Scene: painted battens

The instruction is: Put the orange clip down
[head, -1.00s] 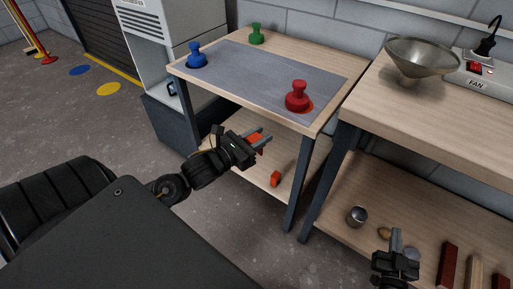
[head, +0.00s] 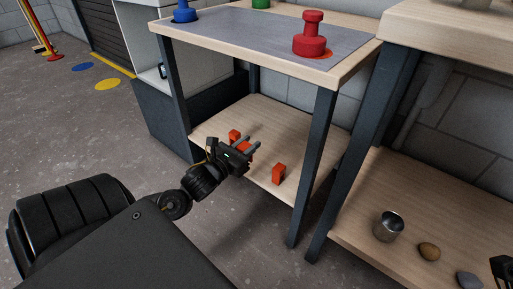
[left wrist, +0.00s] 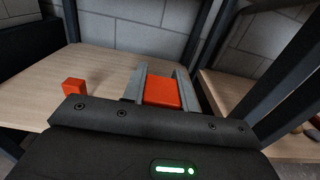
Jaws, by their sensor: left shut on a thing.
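My left gripper (head: 254,146) is shut on an orange clip (left wrist: 162,92), which sits between its two grey fingers in the left wrist view. In the head view the clip is mostly hidden by the gripper. The gripper is over the lower wooden shelf (head: 262,112) of the table; I cannot tell whether the clip touches the shelf. Another orange block (head: 234,135) stands behind the gripper, also seen in the left wrist view (left wrist: 74,87). A further orange block (head: 278,174) stands to the right, near the shelf's front edge. My right gripper (head: 502,268) is cut off at the right edge.
Dark table legs (head: 315,165) flank the shelf. The tabletop above holds a red knobbed weight (head: 309,36), a blue one (head: 185,12) and a green one (head: 261,3). The right bench's lower shelf holds a metal cup (head: 389,226) and stones (head: 429,251).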

